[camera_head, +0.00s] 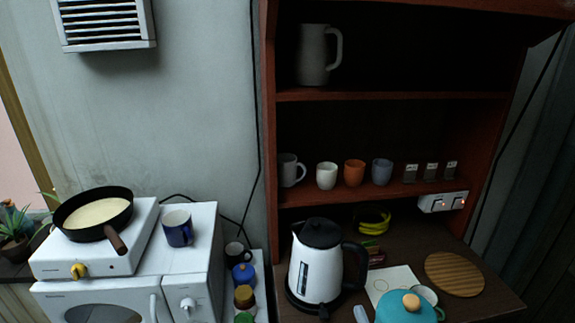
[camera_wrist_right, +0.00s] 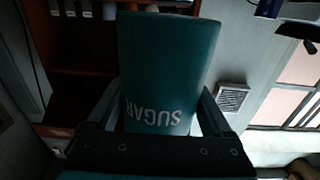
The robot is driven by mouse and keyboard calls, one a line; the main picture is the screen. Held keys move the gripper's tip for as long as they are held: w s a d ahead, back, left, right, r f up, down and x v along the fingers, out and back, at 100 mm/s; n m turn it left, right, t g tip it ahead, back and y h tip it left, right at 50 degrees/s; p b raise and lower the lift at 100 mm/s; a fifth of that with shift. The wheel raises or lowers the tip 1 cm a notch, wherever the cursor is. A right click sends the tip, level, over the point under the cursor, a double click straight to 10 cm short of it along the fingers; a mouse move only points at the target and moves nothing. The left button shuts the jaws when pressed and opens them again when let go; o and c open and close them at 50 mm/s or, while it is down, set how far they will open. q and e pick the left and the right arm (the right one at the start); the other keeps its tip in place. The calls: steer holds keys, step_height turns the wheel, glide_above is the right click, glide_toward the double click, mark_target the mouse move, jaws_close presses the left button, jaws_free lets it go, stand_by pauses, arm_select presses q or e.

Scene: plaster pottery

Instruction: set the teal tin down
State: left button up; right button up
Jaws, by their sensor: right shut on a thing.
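The teal tin (camera_wrist_right: 165,65) fills the middle of the right wrist view, with the word SUGAR showing upside down in white. My right gripper (camera_wrist_right: 160,100) is shut on it, one finger on each side of its body. In the head view I cannot make out the tin or either gripper. My left gripper is in neither view.
A teal pot with a wooden knob (camera_head: 405,305), a white kettle (camera_head: 316,270) and a round wooden board (camera_head: 454,273) stand on the brown counter. The shelf above holds several cups and a grey mug (camera_head: 290,170). A pan (camera_head: 95,213) sits on the stove at left.

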steer(key=shift+w+d+r+m+h, duration=0.15)
steer(key=shift+m+h, duration=0.15)
steer(key=shift+h, duration=0.15)
steer(key=shift+w+d+r+m+h, duration=0.1)
steer(key=shift+m+h, duration=0.2)
steer(key=shift+h, duration=0.15)
arm_select(q)
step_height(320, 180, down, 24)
steer(key=b, duration=2.4)
arm_select(e)
step_height(320, 180, down, 24)
steer(key=shift+r, duration=0.1)
